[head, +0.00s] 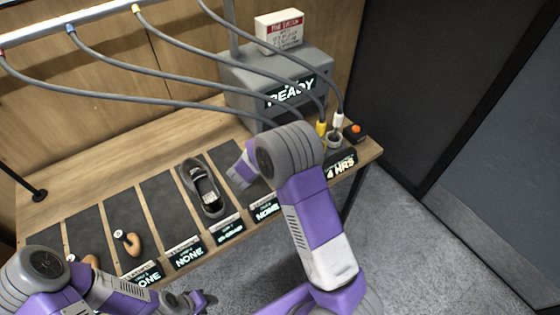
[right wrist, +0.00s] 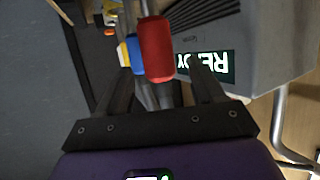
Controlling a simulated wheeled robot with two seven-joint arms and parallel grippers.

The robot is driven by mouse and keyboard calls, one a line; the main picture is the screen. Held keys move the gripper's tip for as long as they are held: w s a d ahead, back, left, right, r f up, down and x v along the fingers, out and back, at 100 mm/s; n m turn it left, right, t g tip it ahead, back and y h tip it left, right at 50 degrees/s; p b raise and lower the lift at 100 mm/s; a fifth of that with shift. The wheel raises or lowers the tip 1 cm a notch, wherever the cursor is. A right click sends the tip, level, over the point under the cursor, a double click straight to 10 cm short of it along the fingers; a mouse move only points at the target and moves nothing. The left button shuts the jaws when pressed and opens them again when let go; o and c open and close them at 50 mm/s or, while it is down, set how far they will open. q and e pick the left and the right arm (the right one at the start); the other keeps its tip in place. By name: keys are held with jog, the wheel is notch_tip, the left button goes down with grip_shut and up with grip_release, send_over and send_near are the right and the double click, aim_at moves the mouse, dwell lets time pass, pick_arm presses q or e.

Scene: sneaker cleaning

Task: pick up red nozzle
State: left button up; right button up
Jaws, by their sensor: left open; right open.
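The red nozzle (right wrist: 157,48) shows upright in the right wrist view, between the two fingers of my right gripper (right wrist: 158,68). The fingers are open, with a gap on each side of it, and I cannot tell how far beyond them it is. In the head view, the red nozzle and my right gripper are hidden behind my right arm. My left gripper (head: 194,301) is open and empty at the bottom of the head view, away from the nozzles.
A blue nozzle (right wrist: 136,58) stands close beside the red one. A yellow nozzle (head: 321,128) and a white nozzle (head: 338,119) stand at the bench's right end. The grey READY box (head: 270,80) is behind. A dark sneaker (head: 205,187) lies on the bench (head: 95,190). Hoses hang overhead.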

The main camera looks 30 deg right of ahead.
jog(key=x, duration=0.5)
jog(key=shift+f, duration=0.1)
grip_shut()
